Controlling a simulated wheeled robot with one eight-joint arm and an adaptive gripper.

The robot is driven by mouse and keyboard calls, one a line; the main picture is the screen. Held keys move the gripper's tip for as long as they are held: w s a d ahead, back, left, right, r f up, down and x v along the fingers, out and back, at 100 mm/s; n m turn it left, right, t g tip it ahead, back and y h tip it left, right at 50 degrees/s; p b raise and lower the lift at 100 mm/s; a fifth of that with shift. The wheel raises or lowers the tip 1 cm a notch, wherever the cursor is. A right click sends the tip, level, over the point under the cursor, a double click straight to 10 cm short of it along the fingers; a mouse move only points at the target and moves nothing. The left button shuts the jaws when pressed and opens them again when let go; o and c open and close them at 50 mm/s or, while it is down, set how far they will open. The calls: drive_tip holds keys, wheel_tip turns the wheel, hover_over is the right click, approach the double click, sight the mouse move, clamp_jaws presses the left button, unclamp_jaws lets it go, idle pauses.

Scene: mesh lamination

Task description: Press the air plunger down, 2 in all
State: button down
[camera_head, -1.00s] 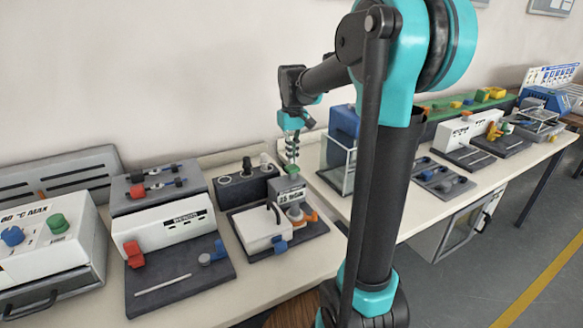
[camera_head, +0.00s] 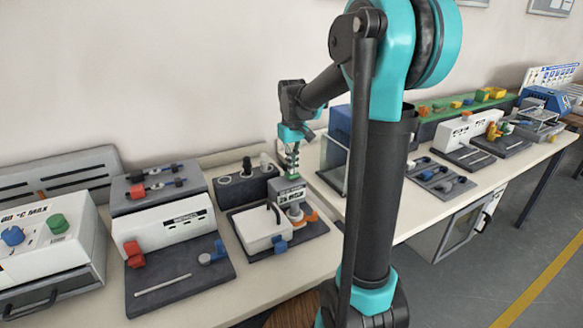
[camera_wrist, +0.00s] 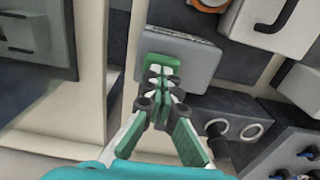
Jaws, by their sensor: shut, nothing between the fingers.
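The air plunger appears as a green cap (camera_head: 292,177) on top of a grey block with a dark label, at the middle station on the bench. In the wrist view the green cap (camera_wrist: 158,62) lies on the grey block (camera_wrist: 192,60), right at my fingertips. My gripper (camera_head: 292,172) points down onto it from above, and it also shows in the wrist view (camera_wrist: 160,76). Its fingers are together with nothing held between them. The tips look in contact with the cap and partly cover it.
A white box (camera_head: 262,228) with a black handle stands left of the grey block on the same dark base. A dark box with round knobs (camera_head: 247,178) stands behind it. A white unit with a red lever (camera_head: 133,250) is to the left. Free bench shows right of the station.

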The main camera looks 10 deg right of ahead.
drive_tip(key=shift+f, duration=0.3)
drive_tip(key=shift+r, duration=0.1)
wheel_tip(320, 180, up, 8)
idle(0.8)
idle(0.6)
